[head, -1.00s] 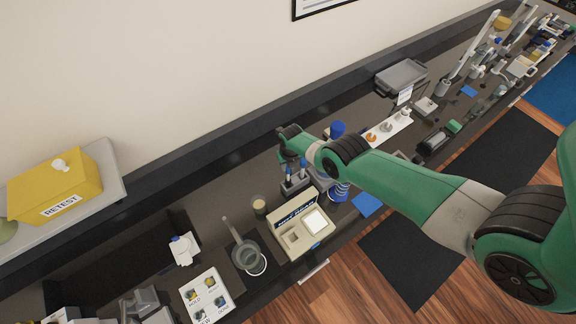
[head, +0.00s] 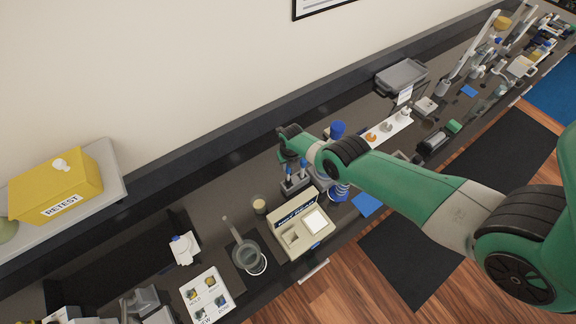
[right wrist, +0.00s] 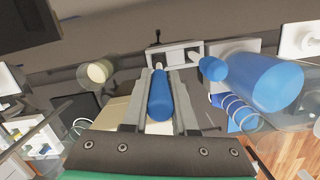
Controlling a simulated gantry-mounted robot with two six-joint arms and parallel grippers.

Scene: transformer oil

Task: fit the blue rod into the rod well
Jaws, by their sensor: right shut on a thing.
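My right gripper (right wrist: 160,105) is shut on a blue rod (right wrist: 160,97), with one finger on each side. The rod's pale far end points toward a grey block with openings (right wrist: 182,54), which looks like the rod well. I cannot tell whether the tip is inside an opening. A second blue rod (right wrist: 212,68) stands at the block's right side. In the head view the grey block (head: 295,185) is below the end of my right arm, with blue rod tops above it. My fingers are mostly hidden there. My left gripper is not in view.
A cream bench instrument (head: 300,228) stands in front of the block. A small jar (head: 259,205) is to its left, and a glass vessel (head: 248,254) stands further left. A large blue bottle (right wrist: 262,82) and coiled tubing are close on the right.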

